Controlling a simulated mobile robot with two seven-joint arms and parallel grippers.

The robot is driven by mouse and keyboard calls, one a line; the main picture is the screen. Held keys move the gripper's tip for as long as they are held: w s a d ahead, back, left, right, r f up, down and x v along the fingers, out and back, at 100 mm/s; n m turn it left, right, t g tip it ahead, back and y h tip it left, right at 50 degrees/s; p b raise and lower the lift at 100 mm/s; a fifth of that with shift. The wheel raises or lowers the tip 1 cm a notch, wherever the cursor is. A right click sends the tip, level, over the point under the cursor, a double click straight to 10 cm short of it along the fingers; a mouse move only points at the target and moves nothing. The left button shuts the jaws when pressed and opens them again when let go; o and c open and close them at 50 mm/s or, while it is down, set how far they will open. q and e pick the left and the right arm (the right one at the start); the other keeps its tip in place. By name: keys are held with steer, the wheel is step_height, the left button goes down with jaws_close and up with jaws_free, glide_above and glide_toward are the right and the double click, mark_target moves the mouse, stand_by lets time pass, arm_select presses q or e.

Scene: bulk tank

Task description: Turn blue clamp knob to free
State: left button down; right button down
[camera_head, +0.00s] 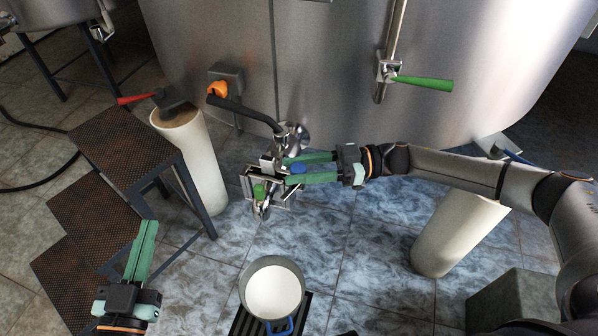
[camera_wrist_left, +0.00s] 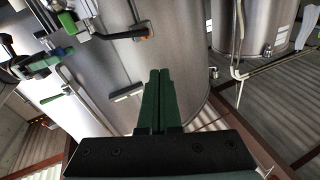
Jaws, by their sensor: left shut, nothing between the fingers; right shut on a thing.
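The blue clamp knob (camera_head: 298,168) sits on the metal clamp and valve fitting (camera_head: 281,188) at the foot of the big steel tank, in the middle of the head view. My right gripper (camera_head: 297,169) comes in from the right, its green fingers shut around the blue knob. The fingers hide part of the knob, so its turn angle cannot be told. A green knob (camera_head: 259,190) shows on the same fitting, left of the blue one. My left gripper (camera_head: 148,226) is shut and empty at lower left, apart from the fitting. Its closed fingers show in the left wrist view (camera_wrist_left: 160,98).
A white-filled pot (camera_head: 273,290) with a blue handle stands below the fitting. Dark steps (camera_head: 122,150) and a pale cylinder (camera_head: 190,150) stand to the left. A black hose with an orange end (camera_head: 217,89) reaches the fitting. A green-handled valve (camera_head: 424,83) is on the tank.

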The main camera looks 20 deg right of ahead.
steer(key=n+g+b, duration=0.1)
steer(key=g, duration=0.1)
steer(key=shift+w+f+n+g+b, duration=0.1)
steer(key=shift+n+g+b, duration=0.2)
steer(key=shift+n+g, duration=0.1)
steer(key=n+g+b, duration=0.1)
steer(key=g, duration=0.1)
steer(key=shift+a+n+g+b, duration=0.1)
steer(key=shift+n+g+b, duration=0.2)
steer(key=shift+b, duration=0.1)
arm_select(q)
steer(key=s+d+r+m+t+h, duration=0.1)
steer(key=s+r+m+t+h, duration=0.1)
steer(key=r+h, duration=0.3)
steer(key=s+r+m+t+h, duration=0.2)
steer(key=s+r+m+h, duration=0.2)
steer(key=r, duration=0.6)
steer(key=shift+s+d+m+h+b, duration=0.3)
steer(key=shift+s+d+m+h, duration=0.1)
steer(key=shift+s+m, duration=0.35)
arm_select(e)
steer(key=shift+n+g, duration=0.3)
steer(key=shift+g, duration=0.1)
arm_select(q)
steer(key=shift+w, duration=0.15)
arm_select(e)
steer(key=shift+r, duration=0.25)
steer(key=shift+c, duration=2.3)
jaws_free()
steer(key=shift+f, duration=0.1)
